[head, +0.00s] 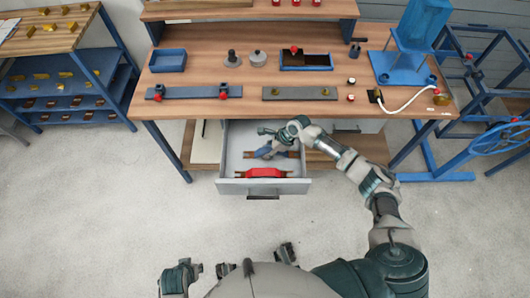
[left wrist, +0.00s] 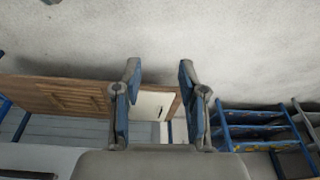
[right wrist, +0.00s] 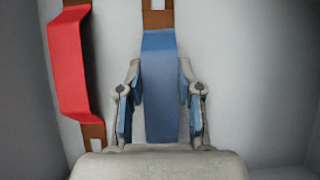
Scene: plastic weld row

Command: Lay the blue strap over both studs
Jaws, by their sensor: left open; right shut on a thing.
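The blue strap (head: 264,152) is in the open drawer, its blue body raised in the middle, with a brown, slotted end. My right gripper (head: 273,143) reaches into the drawer and is shut on this strap. In the right wrist view the blue strap (right wrist: 160,95) lies lengthwise between the two fingers. Whether it is lifted off the drawer floor is hard to tell. On the bench, a grey bar (head: 300,94) has small brass-coloured posts near its ends, which look like the studs. My left gripper (left wrist: 158,75) is open and empty, above the floor.
A red strap (head: 264,172) lies beside the blue one, nearer the drawer front (head: 230,187); it also shows in the right wrist view (right wrist: 71,70). Another bar (head: 193,92) with red clamps, a blue tray (head: 168,60) and a blue stand (head: 405,66) with a white cable occupy the bench.

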